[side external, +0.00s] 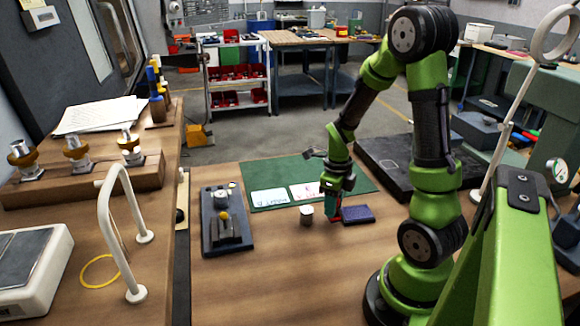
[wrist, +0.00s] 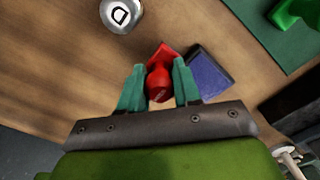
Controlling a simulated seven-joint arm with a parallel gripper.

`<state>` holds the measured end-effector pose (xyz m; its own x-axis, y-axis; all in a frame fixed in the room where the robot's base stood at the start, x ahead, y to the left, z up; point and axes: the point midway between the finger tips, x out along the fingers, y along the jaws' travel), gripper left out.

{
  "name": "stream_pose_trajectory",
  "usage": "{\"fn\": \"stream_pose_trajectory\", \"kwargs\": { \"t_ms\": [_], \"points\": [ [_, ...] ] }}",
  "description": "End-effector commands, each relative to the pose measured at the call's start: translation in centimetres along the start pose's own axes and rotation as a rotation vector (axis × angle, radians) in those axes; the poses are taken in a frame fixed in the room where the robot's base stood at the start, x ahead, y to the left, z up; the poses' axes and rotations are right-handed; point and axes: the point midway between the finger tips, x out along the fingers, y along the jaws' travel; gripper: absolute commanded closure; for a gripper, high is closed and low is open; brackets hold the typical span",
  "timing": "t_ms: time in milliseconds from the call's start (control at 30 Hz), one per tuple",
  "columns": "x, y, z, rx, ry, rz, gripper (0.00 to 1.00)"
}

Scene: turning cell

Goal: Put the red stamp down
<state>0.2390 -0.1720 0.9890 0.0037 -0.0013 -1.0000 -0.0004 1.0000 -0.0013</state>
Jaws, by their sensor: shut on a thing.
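The red stamp (wrist: 159,82) is between the two green fingers of my gripper (wrist: 159,88) in the wrist view, and the fingers are shut on its handle. In the side view my gripper (side external: 334,201) points down beside the blue ink pad (side external: 358,214), and only a sliver of red shows at the fingers. In the wrist view the ink pad (wrist: 209,72) lies just right of the stamp. I cannot tell whether the stamp's base touches the table.
Behind is a green mat (side external: 262,171) with two cards. A dark fixture (side external: 226,220) stands further left. Bare wooden table (side external: 290,270) lies in front.

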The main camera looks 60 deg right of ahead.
Motion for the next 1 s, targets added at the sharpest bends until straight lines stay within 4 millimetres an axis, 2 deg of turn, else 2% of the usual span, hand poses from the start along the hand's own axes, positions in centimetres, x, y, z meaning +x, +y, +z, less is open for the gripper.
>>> {"fn": "stream_pose_trajectory", "kwargs": {
  "t_ms": [133,533,567,700,1000],
  "points": [
    [1.8,0.0,-0.1,0.001,0.002,0.002,0.87],
    [2.2,0.0,0.0,-0.001,0.0,0.0,0.87],
    [2.2,0.0,0.0,-0.001,0.0,0.0,0.65],
    [2.2,0.0,0.0,-0.001,0.0,0.001,0.43],
    [1.9,0.0,0.0,-0.001,-0.001,0.0,0.42]
  ]
}}
